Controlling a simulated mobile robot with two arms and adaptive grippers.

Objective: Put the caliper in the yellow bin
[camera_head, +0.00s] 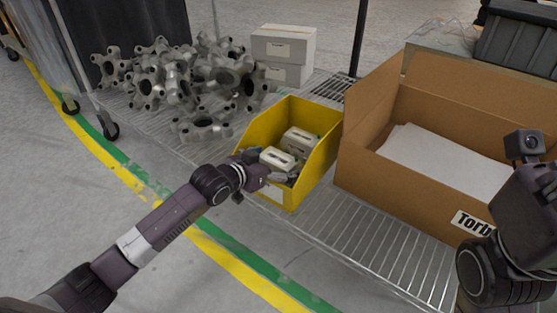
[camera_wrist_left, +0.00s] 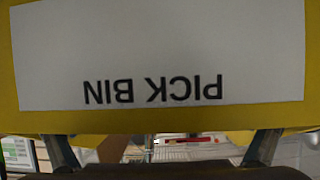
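The yellow bin (camera_head: 318,178) stands on the wire rack, with several small pale boxes (camera_head: 277,159) inside. I cannot make out a caliper in either view. My left gripper (camera_head: 265,166) is at the bin's front rim, reaching over it. In the left wrist view the bin's front wall (camera_wrist_left: 160,120) fills the upper part, with an upside-down "PICK BIN" label. There the two fingers of the left gripper (camera_wrist_left: 160,145) are wide apart, and their tips are hidden behind the wall. My right arm shows at the right edge, but its gripper is out of view.
A large cardboard box (camera_head: 400,195) with white sheets inside stands right of the bin. Grey metal castings (camera_head: 205,80) are piled at the left, beside two stacked pale boxes (camera_head: 284,45). The wire rack (camera_head: 345,235) is bare in front of the cardboard box.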

